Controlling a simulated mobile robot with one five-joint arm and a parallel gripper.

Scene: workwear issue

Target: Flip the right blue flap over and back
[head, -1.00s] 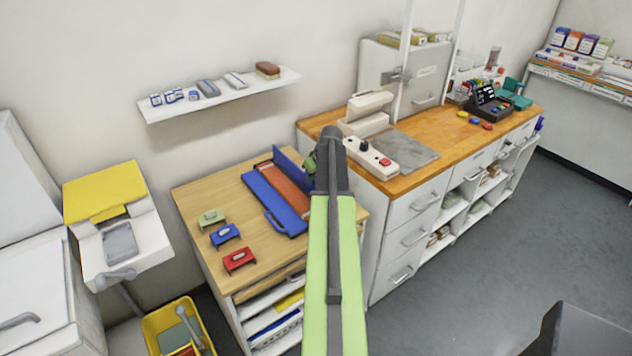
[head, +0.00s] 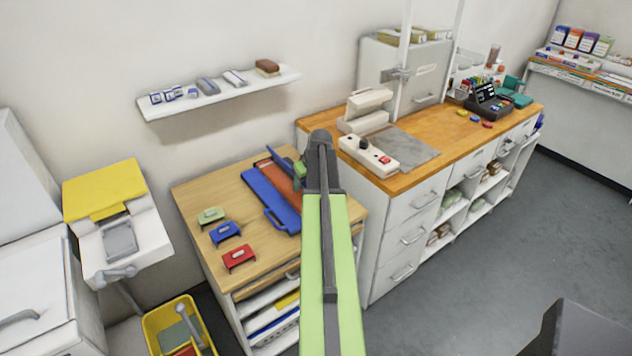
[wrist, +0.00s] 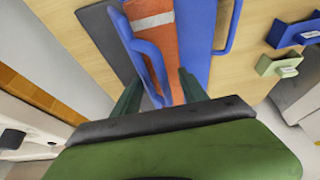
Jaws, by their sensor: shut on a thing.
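An orange garment strip (head: 281,179) with a pale band, seen in the wrist view (wrist: 165,40), lies on the wooden worktop. The left blue flap (head: 268,201) lies flat beside it, with a blue loop handle. The right blue flap (head: 279,158) is raised and tilted, seen nearly edge-on in the wrist view (wrist: 121,25). My gripper (wrist: 158,85) is shut on the right flap's blue loop handle (wrist: 150,55), one green finger on each side. In the head view my arm hides part of the right flap and the gripper's fingertips.
A higher counter (head: 425,180) with a beige power strip (head: 368,155) is close on the right. A wall shelf (head: 218,98) hangs behind.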

